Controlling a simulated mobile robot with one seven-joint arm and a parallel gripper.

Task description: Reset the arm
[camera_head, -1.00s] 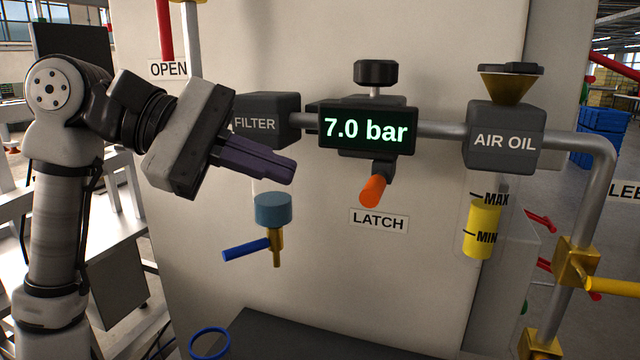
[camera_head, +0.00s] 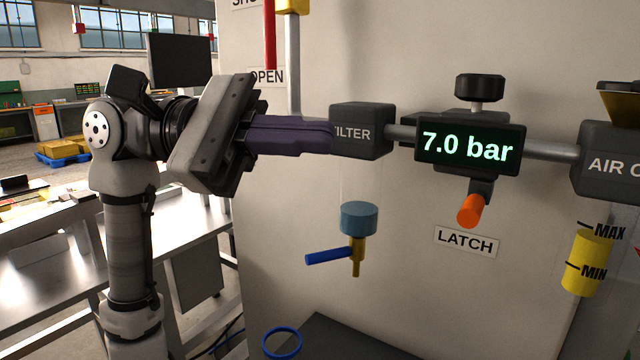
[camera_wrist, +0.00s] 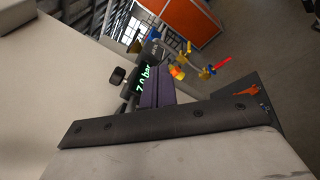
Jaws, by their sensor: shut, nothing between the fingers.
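My gripper (camera_head: 328,136) shows at the left of the head view, with its purple fingers shut and empty. The fingers point right, level, and overlap the left side of the dark FILTER block (camera_head: 366,132) in the picture; I cannot tell whether they touch it. In the wrist view the purple fingers (camera_wrist: 152,92) lie together, with the pressure display (camera_wrist: 144,80) beyond them. In the head view the display (camera_head: 468,147) reads 7.0 bar.
A black knob (camera_head: 480,88) tops the regulator, and an orange latch handle (camera_head: 471,210) hangs below. A blue drain lever (camera_head: 329,257) sits under the filter. The AIR OIL block (camera_head: 610,163) is at right. A metal table (camera_head: 50,262) stands at left.

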